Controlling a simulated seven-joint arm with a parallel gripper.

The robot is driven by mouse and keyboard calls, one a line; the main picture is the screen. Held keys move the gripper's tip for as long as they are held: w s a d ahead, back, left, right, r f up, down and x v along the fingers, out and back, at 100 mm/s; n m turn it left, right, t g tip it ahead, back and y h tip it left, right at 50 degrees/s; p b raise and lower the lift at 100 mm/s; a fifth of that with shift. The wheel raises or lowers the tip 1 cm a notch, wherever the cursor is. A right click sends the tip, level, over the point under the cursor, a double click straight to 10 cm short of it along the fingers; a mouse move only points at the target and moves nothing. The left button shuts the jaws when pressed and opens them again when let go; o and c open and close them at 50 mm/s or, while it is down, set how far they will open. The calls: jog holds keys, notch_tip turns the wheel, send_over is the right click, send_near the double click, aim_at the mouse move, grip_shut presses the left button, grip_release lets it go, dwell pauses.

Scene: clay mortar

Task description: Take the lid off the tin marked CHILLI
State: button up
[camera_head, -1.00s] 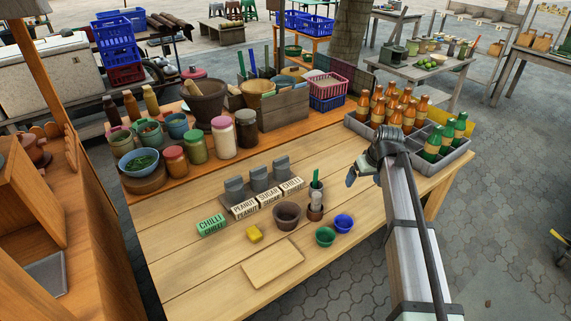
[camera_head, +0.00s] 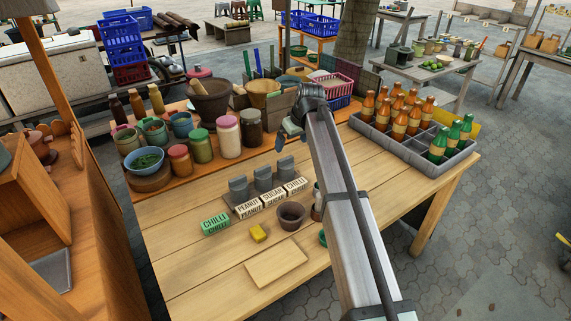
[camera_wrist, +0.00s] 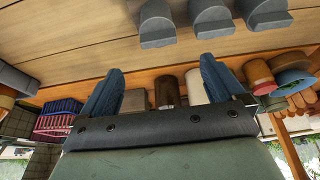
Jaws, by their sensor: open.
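A green block-shaped tin marked CHILLI (camera_head: 215,224) sits on the table at the left end of the labelled row. Pale ones marked PEANUT (camera_head: 248,207), SUGAR (camera_head: 273,197) and another CHILLI (camera_head: 297,187) stand to its right. Three grey upright rounded pieces (camera_head: 262,179) stand behind them; I cannot tell whether they are lids. They also show at the top of the wrist view (camera_wrist: 212,18). My gripper (camera_head: 284,138) is above the table's back part, beyond and above the row, touching no tin. In the wrist view its two blue fingers (camera_wrist: 161,70) are apart with nothing between them.
Jars (camera_head: 227,137) line the back left shelf. A bottle crate (camera_head: 408,142) stands right. My arm hides part of the table's right side. The front left is clear.

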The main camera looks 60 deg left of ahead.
aim_at(286, 159)
jog(key=x, duration=1)
jog(key=shift+w, duration=0.1)
jog(key=shift+c, duration=0.4)
jog(key=c, duration=1)
